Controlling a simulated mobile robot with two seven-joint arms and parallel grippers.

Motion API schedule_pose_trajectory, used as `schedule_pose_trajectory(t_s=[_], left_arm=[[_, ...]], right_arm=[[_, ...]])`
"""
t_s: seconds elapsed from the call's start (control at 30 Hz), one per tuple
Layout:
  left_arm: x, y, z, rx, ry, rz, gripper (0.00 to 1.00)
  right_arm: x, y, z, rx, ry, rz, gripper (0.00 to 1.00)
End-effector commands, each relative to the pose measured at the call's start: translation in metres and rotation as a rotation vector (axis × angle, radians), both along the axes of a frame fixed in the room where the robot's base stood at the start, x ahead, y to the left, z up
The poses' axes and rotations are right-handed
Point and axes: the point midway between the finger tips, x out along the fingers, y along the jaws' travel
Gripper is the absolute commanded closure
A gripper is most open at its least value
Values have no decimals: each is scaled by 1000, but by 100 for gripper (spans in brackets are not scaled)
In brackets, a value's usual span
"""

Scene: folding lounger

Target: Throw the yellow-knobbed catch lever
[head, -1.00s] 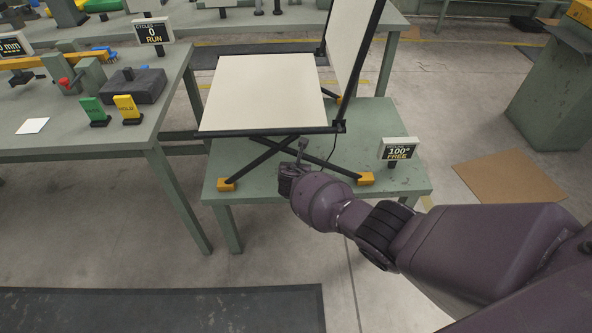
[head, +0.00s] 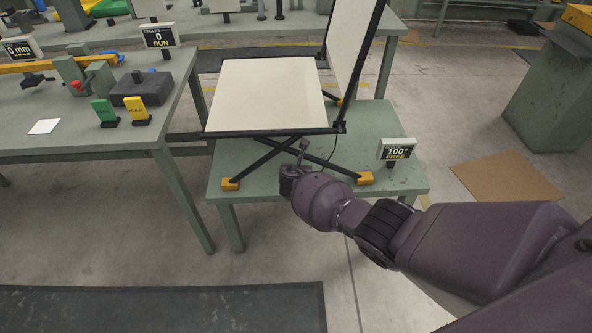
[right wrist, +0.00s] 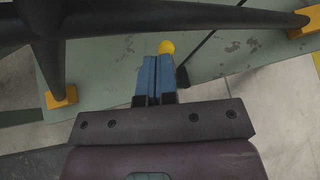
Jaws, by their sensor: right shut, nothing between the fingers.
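The folding lounger has a cream seat panel (head: 265,94) and a raised backrest (head: 350,48) on crossed black legs with yellow feet. It stands on a green table (head: 408,178). My right gripper (head: 303,150) is low at the lounger's front, by the crossed legs. In the right wrist view its blue fingers (right wrist: 155,72) are shut and empty. The yellow knob (right wrist: 166,47) shows just beyond the fingertips, slightly right of them; I cannot tell whether they touch. The rest of the catch lever is hard to make out. My left gripper is out of view.
A sign (head: 397,150) on the table reads 100° FREE. Dark frame bars (right wrist: 190,15) cross the top of the right wrist view, close to the fingers. A workbench (head: 70,135) with several devices stands at left. The floor at right is open around a brown mat (head: 505,166).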

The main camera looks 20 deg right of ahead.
Motion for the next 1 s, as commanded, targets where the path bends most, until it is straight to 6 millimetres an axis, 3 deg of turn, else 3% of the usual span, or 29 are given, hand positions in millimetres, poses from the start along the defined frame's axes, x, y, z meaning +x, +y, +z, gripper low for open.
schedule_pose_trajectory(t_s=[0.13, 0.5, 0.73, 1.0], left_arm=[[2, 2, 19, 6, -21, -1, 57], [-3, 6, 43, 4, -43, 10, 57], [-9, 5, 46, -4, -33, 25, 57], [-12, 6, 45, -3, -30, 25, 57]], right_arm=[[-2, -1, 29, 1, -12, -2, 100], [-12, 9, 83, 1, -8, -2, 100], [-17, 13, 100, 0, -3, -1, 100], [-19, 14, 103, 1, 1, -3, 100]])
